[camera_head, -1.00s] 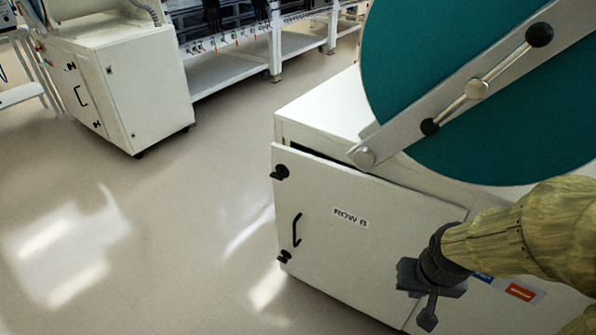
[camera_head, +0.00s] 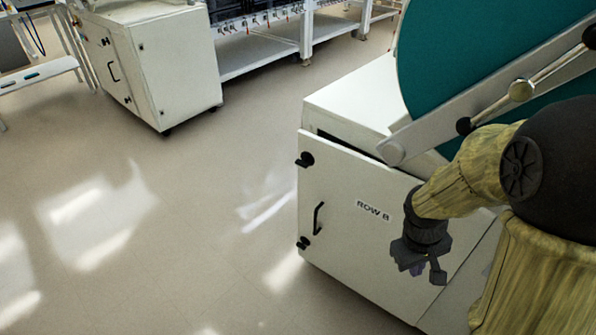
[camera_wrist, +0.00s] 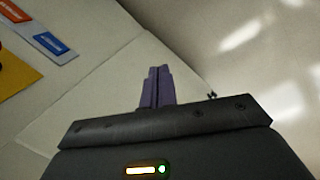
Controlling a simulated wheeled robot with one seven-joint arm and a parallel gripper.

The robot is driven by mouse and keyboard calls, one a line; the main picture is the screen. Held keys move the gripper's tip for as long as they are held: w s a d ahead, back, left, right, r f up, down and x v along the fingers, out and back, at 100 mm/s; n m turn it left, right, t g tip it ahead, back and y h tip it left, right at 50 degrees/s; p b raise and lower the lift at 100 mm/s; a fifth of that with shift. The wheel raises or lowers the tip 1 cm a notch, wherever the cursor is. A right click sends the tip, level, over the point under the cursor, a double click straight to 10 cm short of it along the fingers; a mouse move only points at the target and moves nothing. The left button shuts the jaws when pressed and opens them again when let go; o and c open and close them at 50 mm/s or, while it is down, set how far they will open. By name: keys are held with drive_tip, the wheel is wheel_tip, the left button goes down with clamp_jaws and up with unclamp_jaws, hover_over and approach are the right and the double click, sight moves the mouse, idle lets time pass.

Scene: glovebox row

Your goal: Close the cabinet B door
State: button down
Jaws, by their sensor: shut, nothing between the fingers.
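The cabinet B door (camera_head: 345,235) is a white panel with a "ROW B" label (camera_head: 373,210), a black handle (camera_head: 317,218) and two black latches at its left edge. It stands slightly ajar, with a dark gap along its top edge. My gripper (camera_head: 418,268) is shut and empty, in front of the door's right part, right of and below the label. In the wrist view, the purple fingers (camera_wrist: 157,86) are together against the pale door (camera_wrist: 120,90). I cannot tell whether they touch it.
The cabinet body (camera_head: 355,95) carries a large teal disc (camera_head: 460,60) with a metal bar above the door. Another white cabinet (camera_head: 165,75) and a long bench (camera_head: 260,58) stand at the back. The floor (camera_head: 180,240) left of the door is clear.

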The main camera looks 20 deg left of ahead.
sight(304, 166)
drive_tip(key=w+a+f+n+t+h+p, duration=0.1)
drive_tip(key=w+a+f+n+t+h, duration=0.15)
drive_tip(key=w+a+n, duration=0.4)
drive_tip(key=w+a+f+n+t+h+p, duration=0.1)
drive_tip(key=w+a+n+t+h, duration=0.25)
drive_tip(key=a+n, duration=0.55)
drive_tip(key=s+a+r+n+t+y, duration=0.1)
drive_tip(key=a+n+t, duration=0.4)
drive_tip(key=a, duration=0.6)
drive_tip(key=s+a+r+n+t+y, duration=0.1)
drive_tip(key=a+n+t, duration=0.4)
drive_tip(key=a, duration=0.7)
drive_tip(key=shift+r, duration=0.25)
drive_tip(key=b+x, duration=0.2)
drive_tip(key=x, duration=1)
drive_tip(key=shift+w, duration=0.4)
drive_tip(key=shift+w+d+r+b, duration=0.1)
drive_tip(key=shift+w+d+b, duration=0.15)
drive_tip(key=shift+w, duration=0.3)
